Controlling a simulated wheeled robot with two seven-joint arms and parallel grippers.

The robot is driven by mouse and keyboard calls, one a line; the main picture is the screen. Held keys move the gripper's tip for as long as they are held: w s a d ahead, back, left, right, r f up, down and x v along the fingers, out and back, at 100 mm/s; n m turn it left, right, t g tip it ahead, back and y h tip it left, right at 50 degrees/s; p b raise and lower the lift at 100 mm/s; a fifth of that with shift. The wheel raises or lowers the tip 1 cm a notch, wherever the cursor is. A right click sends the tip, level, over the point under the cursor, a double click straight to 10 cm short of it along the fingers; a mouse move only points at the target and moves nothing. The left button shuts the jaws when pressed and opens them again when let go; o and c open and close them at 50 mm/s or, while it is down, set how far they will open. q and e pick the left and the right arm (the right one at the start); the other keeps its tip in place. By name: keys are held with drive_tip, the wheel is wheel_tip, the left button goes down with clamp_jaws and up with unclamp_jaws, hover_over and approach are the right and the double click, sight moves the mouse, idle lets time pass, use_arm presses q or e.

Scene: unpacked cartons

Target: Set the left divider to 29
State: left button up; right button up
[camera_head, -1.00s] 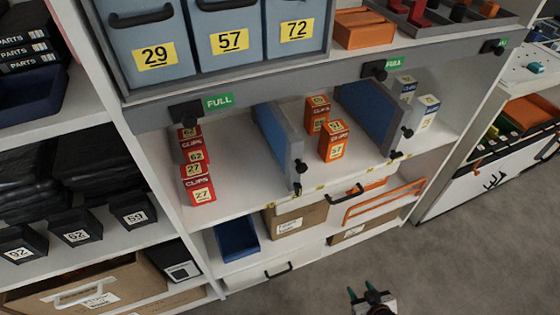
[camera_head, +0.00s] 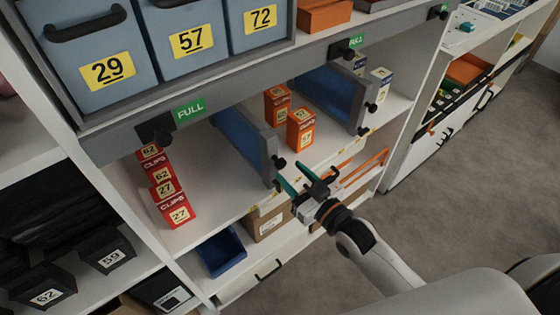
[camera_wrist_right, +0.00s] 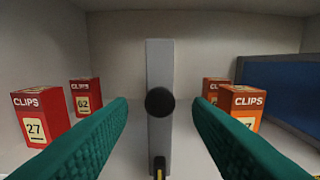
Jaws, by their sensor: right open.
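The left divider (camera_head: 243,142) is an upright blue panel with a grey front edge and black knobs. It stands on the white shelf between the red and orange clip boxes. In the right wrist view its grey front edge (camera_wrist_right: 159,70) is seen end-on, with a round black knob (camera_wrist_right: 160,102). My right gripper (camera_head: 296,180) is open in front of this edge. In the wrist view its green fingers (camera_wrist_right: 160,112) lie left and right of the knob, with gaps on both sides; I cannot tell the depth. My left gripper is not in view.
Red clip boxes (camera_head: 173,204) marked 27 and 62 stand left of the divider. Orange boxes (camera_head: 300,128) stand to its right, then the right divider (camera_head: 331,95). Above hangs a grey rail (camera_head: 245,78) with FULL signs and bins, one labelled 29 (camera_head: 108,70).

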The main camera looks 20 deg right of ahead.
sight(284, 164)
drive_tip(key=x, duration=0.5)
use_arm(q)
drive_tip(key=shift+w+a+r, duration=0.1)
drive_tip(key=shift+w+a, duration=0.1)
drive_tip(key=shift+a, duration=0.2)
